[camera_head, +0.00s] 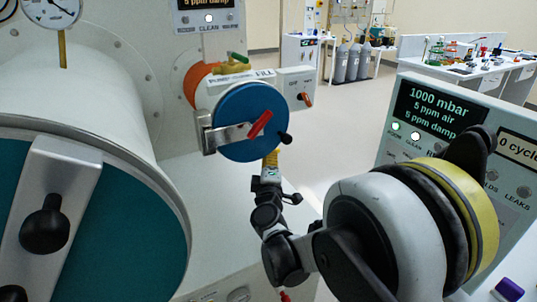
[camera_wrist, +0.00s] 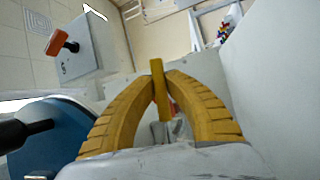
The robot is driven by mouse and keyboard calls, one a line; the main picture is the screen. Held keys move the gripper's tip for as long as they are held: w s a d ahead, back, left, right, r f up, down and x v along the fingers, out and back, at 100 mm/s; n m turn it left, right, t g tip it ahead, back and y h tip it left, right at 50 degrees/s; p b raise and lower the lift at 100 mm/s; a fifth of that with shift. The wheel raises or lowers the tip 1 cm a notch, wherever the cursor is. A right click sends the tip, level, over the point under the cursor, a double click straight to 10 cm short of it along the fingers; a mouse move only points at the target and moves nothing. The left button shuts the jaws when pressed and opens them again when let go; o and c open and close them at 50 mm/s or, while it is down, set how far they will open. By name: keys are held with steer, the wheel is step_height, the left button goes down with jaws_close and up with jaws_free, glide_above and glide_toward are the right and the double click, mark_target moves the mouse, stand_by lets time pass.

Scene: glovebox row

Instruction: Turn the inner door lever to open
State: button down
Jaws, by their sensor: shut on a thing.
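My gripper (camera_head: 271,160) is below the small blue round door (camera_head: 236,112) in the head view, with its yellow fingers pointing up. In the wrist view my gripper (camera_wrist: 162,78) is shut on a narrow yellow lever (camera_wrist: 161,100), which stands between the two fingertips. The head view hides this lever behind the fingers and door. The blue door carries a metal bar with a red handle (camera_head: 260,123) and a black knob (camera_head: 285,138). The blue door also shows at lower left in the wrist view (camera_wrist: 60,135).
A large teal door (camera_head: 120,235) with a black knob fills the left. A small box with an orange switch (camera_head: 306,98) is right of the blue door. A yellow valve with a green handle (camera_head: 233,64) sits above. A display panel (camera_head: 434,108) stands at right.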

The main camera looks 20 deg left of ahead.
steer(key=c, duration=1.4)
jaws_free()
steer(key=shift+s, duration=0.1)
steer(key=v, duration=1.2)
